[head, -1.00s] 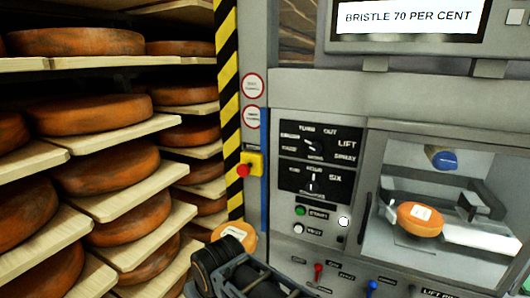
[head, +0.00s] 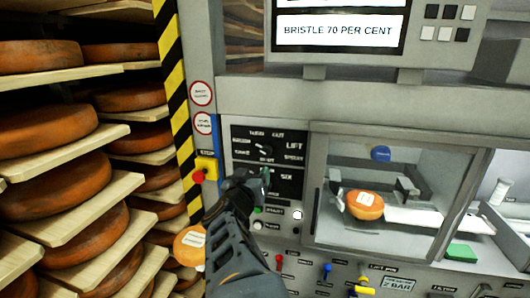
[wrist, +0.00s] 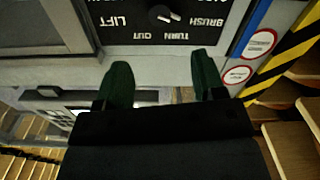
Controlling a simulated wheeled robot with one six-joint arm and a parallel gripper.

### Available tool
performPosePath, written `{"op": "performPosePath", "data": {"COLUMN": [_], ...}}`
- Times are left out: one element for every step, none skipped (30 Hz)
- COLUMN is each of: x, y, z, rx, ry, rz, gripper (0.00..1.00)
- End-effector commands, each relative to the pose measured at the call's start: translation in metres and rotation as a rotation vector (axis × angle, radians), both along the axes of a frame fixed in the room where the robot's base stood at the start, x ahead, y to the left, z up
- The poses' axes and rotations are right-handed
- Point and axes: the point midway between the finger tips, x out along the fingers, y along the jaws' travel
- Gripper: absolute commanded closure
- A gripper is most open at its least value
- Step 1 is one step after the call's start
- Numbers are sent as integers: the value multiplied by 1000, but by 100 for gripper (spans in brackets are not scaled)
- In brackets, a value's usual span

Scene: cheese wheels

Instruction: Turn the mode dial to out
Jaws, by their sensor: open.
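The mode dial (head: 263,150) is a dark knob with a white pointer on the upper black panel, ringed by labels including TURN, OUT, LIFT, SPRAY and BRUSH. In the wrist view, where the labels appear upside down, the dial (wrist: 165,13) sits at the top edge, partly cut off. Its white pointer leans toward BRUSH, away from OUT. My gripper (head: 254,182) is in front of the lower dial panel, just below the mode dial, and hides part of that panel. In the wrist view, my gripper (wrist: 161,76) has its two green-dark fingers apart with nothing between them.
A red emergency button on a yellow box (head: 203,170) is left of the panel. Right is a glazed chamber with an orange cheese (head: 364,204). Wooden shelves with cheese wheels (head: 48,133) fill the left.

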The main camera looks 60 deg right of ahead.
Motion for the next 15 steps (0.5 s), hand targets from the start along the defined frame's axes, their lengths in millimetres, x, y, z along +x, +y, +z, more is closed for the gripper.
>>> {"op": "performPosePath", "data": {"x": [-1, -1, -1, 0, 1, 3, 4, 5, 8, 10, 11, 14, 16, 18, 20], "y": [-2, -4, -6, -9, -12, -17, -21, -26, -34, -39, -45, -53, -59, -64, -71], "z": [0, 0, 0, -1, 0, -1, -1, -1, -1, -1, -1, -1, -2, 0, 0], "rx": [-1, -2, -1, -2, -2, -2, -2, 0, 0, -1, 0, 0, 0, 0, 0], "ry": [2, 2, 3, 4, 2, 2, 4, 3, 4, 4, 3, 4, 4, 3, 4], "rz": [-9, -11, -12, -12, -13, -13, -12, -12, -13, -12, -12, -11, -12, -11, -9], "gripper": [37, 37, 37, 37, 37, 37, 37, 37, 37, 37, 37, 37, 37, 37, 37]}}
